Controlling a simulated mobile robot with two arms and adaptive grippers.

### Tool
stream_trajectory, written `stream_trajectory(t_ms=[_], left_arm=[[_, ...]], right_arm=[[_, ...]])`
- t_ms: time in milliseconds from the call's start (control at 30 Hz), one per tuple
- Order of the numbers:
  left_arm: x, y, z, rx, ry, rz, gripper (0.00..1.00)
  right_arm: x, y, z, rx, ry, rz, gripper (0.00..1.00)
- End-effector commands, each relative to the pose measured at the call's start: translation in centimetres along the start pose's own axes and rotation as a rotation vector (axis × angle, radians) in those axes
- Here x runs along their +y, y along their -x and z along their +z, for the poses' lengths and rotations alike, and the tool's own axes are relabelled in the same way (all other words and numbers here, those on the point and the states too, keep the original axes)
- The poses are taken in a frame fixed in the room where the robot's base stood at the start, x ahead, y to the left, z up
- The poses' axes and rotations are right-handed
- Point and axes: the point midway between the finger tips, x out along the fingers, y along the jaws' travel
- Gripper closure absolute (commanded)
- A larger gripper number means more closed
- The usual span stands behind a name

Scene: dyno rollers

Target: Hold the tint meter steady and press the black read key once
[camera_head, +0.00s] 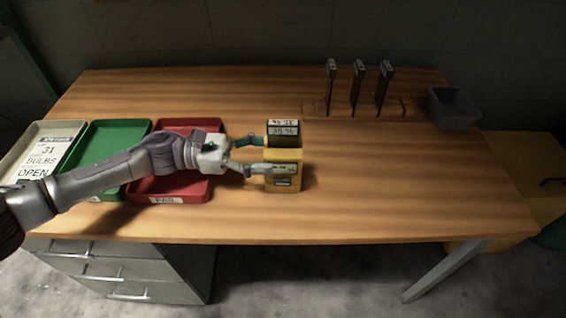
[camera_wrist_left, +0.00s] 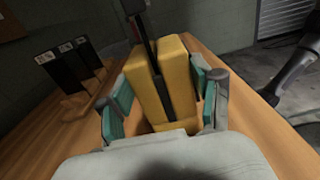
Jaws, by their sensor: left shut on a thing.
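The tint meter (camera_head: 284,155) is a yellow block standing upright on the table. It also shows in the left wrist view (camera_wrist_left: 181,80), with a dark slot down its middle. Dark plates with white percent labels (camera_head: 284,131) rise from its top. My left gripper (camera_head: 270,154) is shut on the meter, one finger across its front and one behind; both teal pads show beside it in the left wrist view (camera_wrist_left: 164,105). A small dark panel shows low on the meter's front. I cannot make out the black read key. My right gripper's fingers do not show.
A white tray (camera_head: 17,146), a green tray (camera_head: 113,133) and a red tray (camera_head: 187,124) lie on the left. A rack with three dark plates (camera_head: 357,82) and a grey bin (camera_head: 455,105) stand at the back right. The table right of the meter is clear.

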Motion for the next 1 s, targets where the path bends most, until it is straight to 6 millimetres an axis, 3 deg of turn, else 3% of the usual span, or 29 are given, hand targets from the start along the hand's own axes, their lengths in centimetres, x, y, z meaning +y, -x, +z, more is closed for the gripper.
stream_trajectory(t_ms=[33, 300, 1000], left_arm=[[0.06, 0.05, -0.01, 0.001, 0.0, 0.002, 0.58], [0.06, 0.05, -0.02, 0.001, 0.0, 0.002, 0.58], [0.05, 0.04, -0.01, 0.001, 0.0, 0.002, 0.58]], right_arm=[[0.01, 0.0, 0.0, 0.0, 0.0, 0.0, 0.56], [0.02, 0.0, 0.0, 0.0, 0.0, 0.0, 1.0], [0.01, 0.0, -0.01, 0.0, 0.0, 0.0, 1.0]])
